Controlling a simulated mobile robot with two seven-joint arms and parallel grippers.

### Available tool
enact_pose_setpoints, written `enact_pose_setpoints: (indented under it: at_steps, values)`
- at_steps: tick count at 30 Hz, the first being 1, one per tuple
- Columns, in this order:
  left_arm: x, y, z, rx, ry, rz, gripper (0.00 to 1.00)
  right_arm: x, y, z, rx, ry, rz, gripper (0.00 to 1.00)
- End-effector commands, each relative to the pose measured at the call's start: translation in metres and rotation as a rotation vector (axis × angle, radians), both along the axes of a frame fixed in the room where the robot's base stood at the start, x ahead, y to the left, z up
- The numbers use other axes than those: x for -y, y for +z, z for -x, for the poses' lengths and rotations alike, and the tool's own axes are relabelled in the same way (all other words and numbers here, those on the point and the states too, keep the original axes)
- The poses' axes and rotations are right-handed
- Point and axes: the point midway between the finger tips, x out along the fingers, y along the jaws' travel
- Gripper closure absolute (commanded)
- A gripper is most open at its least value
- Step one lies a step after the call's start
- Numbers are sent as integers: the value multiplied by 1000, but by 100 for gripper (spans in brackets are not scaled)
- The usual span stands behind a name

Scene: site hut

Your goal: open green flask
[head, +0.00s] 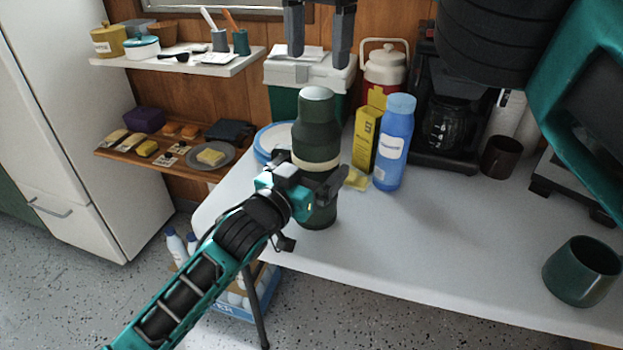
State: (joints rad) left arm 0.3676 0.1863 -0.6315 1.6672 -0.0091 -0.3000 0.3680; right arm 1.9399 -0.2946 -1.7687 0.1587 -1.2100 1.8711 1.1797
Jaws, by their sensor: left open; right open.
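The green flask (318,132) stands upright on the white table (430,235), dark green with a pale band round its middle and a light grey top. My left gripper (312,172) is open at the height of the band, with its fingers on either side of the flask body and its wrist hiding part of the lower body. Whether the fingers touch the flask I cannot tell. My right gripper (318,45) is open and empty above the flask, fingers pointing down, apart from its top.
A blue bottle (393,145) and a yellow box (366,138) stand close to the right of the flask. Behind are a cooler (310,75), a red jug (383,72) and a coffee maker (447,125). A green mug (580,272) stands front right; the table's front middle is clear.

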Motion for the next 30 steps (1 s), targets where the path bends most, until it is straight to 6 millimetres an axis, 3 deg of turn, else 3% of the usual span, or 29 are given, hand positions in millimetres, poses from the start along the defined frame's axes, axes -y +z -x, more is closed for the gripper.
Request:
enact_pose_setpoints:
  at_steps: [5, 30]
  values:
    - [0, 0, 0, 0, 0, 0, 0, 0, 0, 0, 0, 0, 0, 23]
    - [0, 0, 0, -1, 0, -1, 80, 0, 0, 0, 0, 0, 0, 23]
